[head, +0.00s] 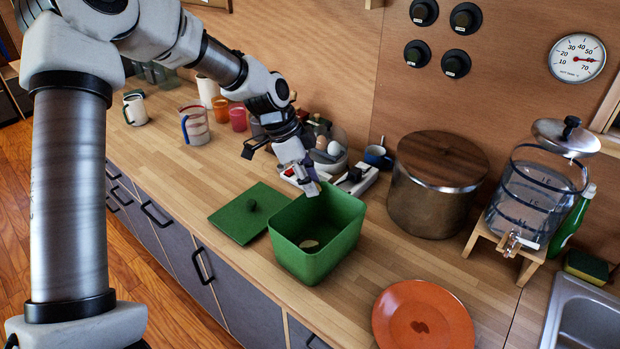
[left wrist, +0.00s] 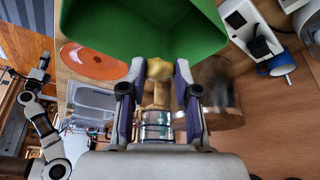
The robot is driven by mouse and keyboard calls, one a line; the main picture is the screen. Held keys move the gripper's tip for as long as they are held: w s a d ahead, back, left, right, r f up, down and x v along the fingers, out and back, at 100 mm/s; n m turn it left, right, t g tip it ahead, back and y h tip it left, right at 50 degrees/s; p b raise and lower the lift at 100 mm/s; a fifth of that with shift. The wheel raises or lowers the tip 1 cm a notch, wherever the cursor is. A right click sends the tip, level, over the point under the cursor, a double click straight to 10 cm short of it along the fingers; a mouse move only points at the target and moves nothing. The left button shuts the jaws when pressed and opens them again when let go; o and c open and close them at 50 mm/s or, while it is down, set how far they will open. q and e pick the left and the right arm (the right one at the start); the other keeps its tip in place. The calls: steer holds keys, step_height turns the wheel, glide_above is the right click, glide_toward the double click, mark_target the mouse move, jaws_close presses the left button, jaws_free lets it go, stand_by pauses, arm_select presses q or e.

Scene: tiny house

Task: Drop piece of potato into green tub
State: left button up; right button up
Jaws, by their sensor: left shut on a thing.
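The green tub (head: 318,262) stands open on the wooden counter, with a small pale piece (head: 309,244) lying on its floor. My left gripper (head: 311,187) is above the tub's back-left rim, pointing down. In the left wrist view, its fingers are shut on a yellowish piece of potato (left wrist: 159,69), held at the fingertips; the green tub (left wrist: 145,25) fills the top of that view. The held piece is hard to make out in the head view. My right gripper (left wrist: 40,70) shows small at the left of the wrist view; its jaws are too small to read.
The green lid (head: 235,222) lies left of the tub. An orange plate (head: 445,320) is at front right, and a large pot (head: 432,205) stands behind. A bowl with eggs (head: 333,162) and sockets (head: 357,180) are close behind the tub. Cups stand farther left.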

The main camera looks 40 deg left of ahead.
arm_select(q)
steer(key=shift+s+d, duration=0.2)
steer(key=shift+d, duration=0.05)
steer(key=o, duration=0.9)
steer(key=shift+w+a, duration=0.1)
steer(key=shift+r, duration=0.3)
steer(key=v, duration=1.1)
steer(key=shift+a+r, duration=0.1)
steer(key=shift+a, duration=0.1)
